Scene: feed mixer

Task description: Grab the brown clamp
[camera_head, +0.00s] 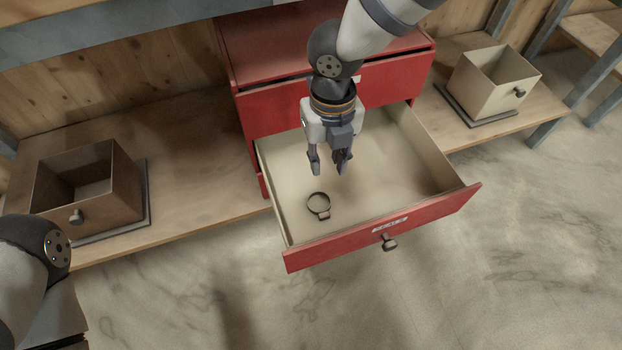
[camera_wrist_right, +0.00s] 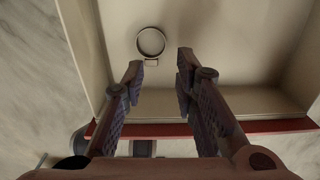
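The brown clamp (camera_head: 319,205) is a small dark ring with a short tab. It lies flat on the floor of the open red drawer (camera_head: 400,228), near its left front part. My right gripper (camera_head: 329,170) is open and empty above the drawer, behind the clamp in the head view. In the right wrist view the clamp (camera_wrist_right: 151,43) lies beyond the fingertips of the right gripper (camera_wrist_right: 160,62), a little left of the middle, apart from both fingers. My left arm shows at the lower left of the head view, but its gripper fingers do not.
The red cabinet (camera_head: 275,45) stands behind the open drawer, whose walls surround the clamp. A brown box (camera_head: 120,195) sits on the wooden shelf at left, and a cream box (camera_head: 490,95) at right. The drawer floor around the clamp is clear.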

